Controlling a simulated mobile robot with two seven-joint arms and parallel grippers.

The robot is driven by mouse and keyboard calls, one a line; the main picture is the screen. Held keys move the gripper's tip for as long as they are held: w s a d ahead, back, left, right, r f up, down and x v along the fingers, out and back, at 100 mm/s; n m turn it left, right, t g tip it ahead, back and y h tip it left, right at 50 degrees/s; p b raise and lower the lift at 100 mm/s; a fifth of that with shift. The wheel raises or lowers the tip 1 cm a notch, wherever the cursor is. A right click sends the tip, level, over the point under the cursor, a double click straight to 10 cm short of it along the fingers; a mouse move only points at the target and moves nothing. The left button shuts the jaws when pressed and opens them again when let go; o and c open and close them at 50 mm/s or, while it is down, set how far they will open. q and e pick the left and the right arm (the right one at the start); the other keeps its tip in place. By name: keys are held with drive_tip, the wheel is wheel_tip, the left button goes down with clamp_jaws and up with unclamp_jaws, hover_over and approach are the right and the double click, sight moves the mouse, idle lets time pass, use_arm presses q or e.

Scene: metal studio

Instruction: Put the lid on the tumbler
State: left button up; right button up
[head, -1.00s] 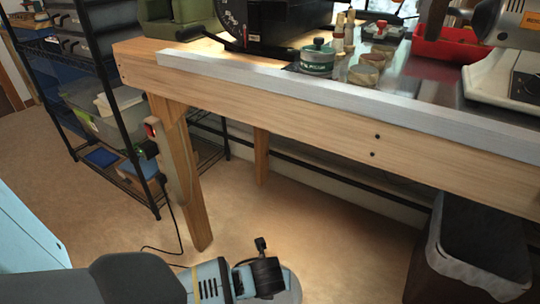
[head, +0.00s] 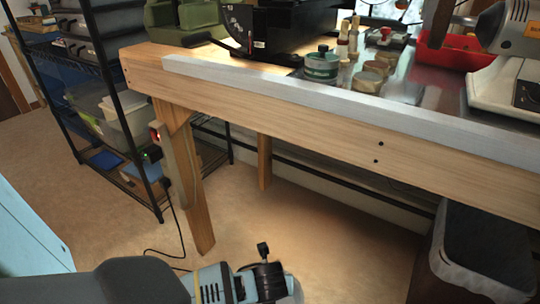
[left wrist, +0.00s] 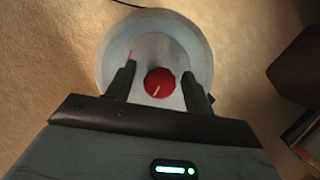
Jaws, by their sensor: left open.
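My left gripper (left wrist: 158,72) is open and points down over a round pale grey disc-like surface (left wrist: 112,35) in the left wrist view. A small round red piece (left wrist: 160,82) with a short white mark shows between its two dark fingers. It may be the lid, but I cannot tell for sure. I cannot tell whether the fingers touch it. In the head view my left gripper's body shows at the bottom, and its fingertips are out of sight. I cannot make out a tumbler for certain. My right gripper is not in view.
A wooden workbench (head: 300,115) with a pale front edge strip runs across the head view. A green tin (head: 321,66), small jars and a red bin (head: 450,50) stand on it. A black wire shelf is at left, a dark bin (head: 485,240) at lower right. Floor between is mostly clear.

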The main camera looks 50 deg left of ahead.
use_arm(q)
drive_tip(key=p+v, duration=0.5)
drive_tip(key=v, duration=0.6)
drive_tip(key=shift+r, duration=0.2)
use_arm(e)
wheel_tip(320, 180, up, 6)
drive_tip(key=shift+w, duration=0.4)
use_arm(q)
drive_tip(key=shift+a, duration=0.1)
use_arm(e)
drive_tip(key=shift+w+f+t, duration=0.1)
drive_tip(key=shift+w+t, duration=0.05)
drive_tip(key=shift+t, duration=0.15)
